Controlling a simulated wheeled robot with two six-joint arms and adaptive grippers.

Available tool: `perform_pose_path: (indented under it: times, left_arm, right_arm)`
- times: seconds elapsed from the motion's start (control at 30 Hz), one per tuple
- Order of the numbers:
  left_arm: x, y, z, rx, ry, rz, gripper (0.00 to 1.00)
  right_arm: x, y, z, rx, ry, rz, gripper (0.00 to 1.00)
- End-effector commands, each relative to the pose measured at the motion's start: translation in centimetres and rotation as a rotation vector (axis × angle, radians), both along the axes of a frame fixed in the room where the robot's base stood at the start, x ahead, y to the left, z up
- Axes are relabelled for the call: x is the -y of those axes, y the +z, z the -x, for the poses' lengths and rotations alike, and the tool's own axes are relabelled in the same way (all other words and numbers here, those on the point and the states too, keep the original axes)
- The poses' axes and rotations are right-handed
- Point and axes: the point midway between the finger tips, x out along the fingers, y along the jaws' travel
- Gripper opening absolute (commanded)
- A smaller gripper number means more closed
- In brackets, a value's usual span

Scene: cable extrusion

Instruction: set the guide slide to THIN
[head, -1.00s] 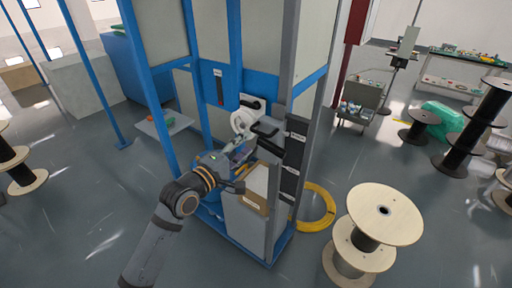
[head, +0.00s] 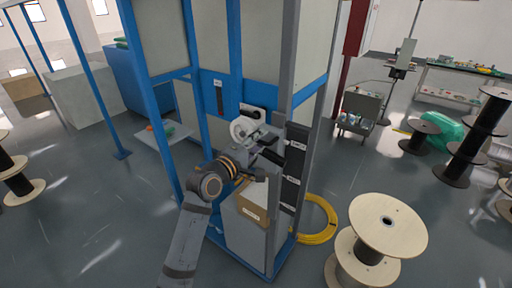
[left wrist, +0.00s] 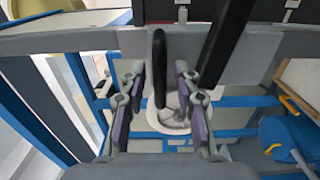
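My left gripper (head: 264,142) is at the front of the blue-framed machine, beside a pale round disc (head: 243,129). In the left wrist view my left gripper (left wrist: 162,105) is open. A black upright bar (left wrist: 159,68) stands between its fingers, with gaps on both sides. The bar lies in front of a grey plate (left wrist: 200,58), and the pale disc (left wrist: 168,120) is behind and below. The labels are too small to read, so I cannot tell which part is the guide slide or its THIN mark. My right gripper is not in view.
A grey post (head: 283,100) with black labelled blocks (head: 293,163) rises just right of the gripper. A dark slotted strip (head: 219,98) is on the blue panel. A yellow cable coil (head: 320,222) and a wooden spool (head: 388,222) stand on the floor at the right.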

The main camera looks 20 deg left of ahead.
Motion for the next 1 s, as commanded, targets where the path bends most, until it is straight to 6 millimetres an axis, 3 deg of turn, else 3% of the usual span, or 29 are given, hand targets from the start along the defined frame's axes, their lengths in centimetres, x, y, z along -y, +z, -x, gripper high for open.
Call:
perform_pose_path:
  times: [0.03,0.2,0.47,1.0]
  left_arm:
    - [0.0,0.0,0.0,0.000,0.000,0.000,0.20]
    - [0.0,0.0,0.0,0.000,0.000,0.000,0.00]
    - [0.0,-0.2,0.0,-0.001,0.000,0.000,0.00]
    - [0.0,-3.2,0.0,-0.004,0.000,0.001,0.00]
  right_arm:
    - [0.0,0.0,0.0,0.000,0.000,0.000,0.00]
    - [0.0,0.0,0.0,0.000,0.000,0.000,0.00]
    - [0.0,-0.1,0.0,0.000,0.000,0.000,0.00]
    - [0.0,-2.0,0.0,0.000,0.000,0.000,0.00]
